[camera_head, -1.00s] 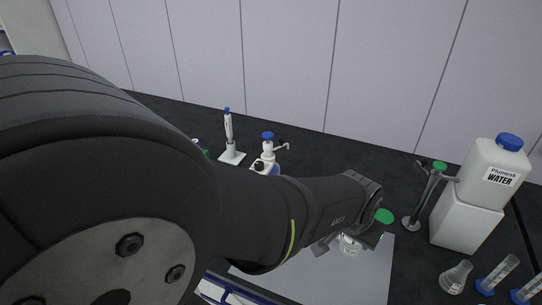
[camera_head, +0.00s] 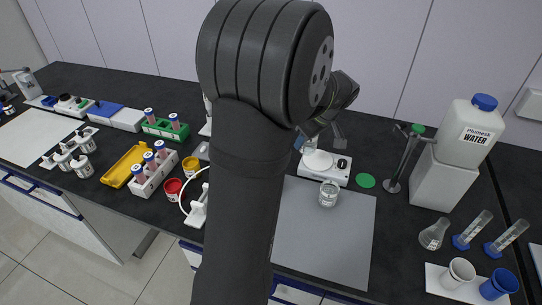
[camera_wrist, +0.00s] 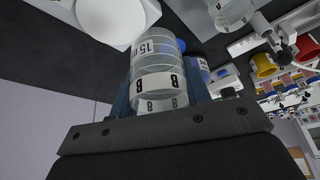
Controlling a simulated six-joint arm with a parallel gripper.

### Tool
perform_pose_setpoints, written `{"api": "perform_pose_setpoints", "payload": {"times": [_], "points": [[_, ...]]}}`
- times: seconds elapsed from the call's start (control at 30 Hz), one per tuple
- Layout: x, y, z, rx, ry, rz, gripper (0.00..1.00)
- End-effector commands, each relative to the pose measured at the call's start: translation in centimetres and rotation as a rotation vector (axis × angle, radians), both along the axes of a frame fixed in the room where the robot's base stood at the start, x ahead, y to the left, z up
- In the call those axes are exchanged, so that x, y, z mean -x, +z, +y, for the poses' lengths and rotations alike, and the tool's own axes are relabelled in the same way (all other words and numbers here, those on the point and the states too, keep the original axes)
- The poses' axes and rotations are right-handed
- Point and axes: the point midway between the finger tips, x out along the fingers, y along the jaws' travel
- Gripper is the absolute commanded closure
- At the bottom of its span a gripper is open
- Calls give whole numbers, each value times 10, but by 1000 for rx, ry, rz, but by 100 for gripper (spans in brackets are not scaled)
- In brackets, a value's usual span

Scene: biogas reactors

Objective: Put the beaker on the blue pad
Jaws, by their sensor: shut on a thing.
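My gripper (camera_head: 326,140) is above the white stirrer with a round plate (camera_head: 318,161), mostly behind my arm. In the wrist view my gripper (camera_wrist: 163,105) is shut on a clear beaker (camera_wrist: 158,62) with white bands marked "B". The held beaker cannot be made out in the head view. A second clear vessel with a pale label (camera_head: 328,193) stands on the grey mat. A flat blue-topped piece (camera_head: 103,111) lies at the far left; I cannot tell whether it is the blue pad. My arm hides part of the bench.
A green disc (camera_head: 365,181) and a stand (camera_head: 400,160) are right of the stirrer, beside the water canister (camera_head: 470,132). A flask (camera_head: 433,234) and blue-footed cylinders stand front right. Tube racks (camera_head: 153,172) and a yellow tray (camera_head: 125,165) are left. Much of the grey mat (camera_head: 335,245) is clear.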

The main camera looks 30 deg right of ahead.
Motion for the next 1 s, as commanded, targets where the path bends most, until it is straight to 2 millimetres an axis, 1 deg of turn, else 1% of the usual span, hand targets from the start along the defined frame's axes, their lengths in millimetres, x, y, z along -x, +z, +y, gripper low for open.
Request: {"api": "perform_pose_setpoints", "payload": {"times": [0.03, 0.1, 0.17, 0.27, 0.37, 0.6, 0.7, 0.83, 0.93, 1.0], "points": [[-8, -1, 0, 0, 41, 0, 80], [-14, -1, 0, -1, 84, 1, 80], [-19, -2, 1, 0, 107, 1, 80], [-30, -9, 6, -1, 124, 1, 80], [-48, -21, 16, -2, 125, 2, 80], [-96, -54, 40, -1, 123, 2, 80], [-111, -63, 47, -1, 121, 1, 80], [-121, -70, 52, 0, 120, 1, 80], [-123, -74, 53, 0, 118, 1, 80], [-123, -81, 53, 0, 117, 1, 80]]}}
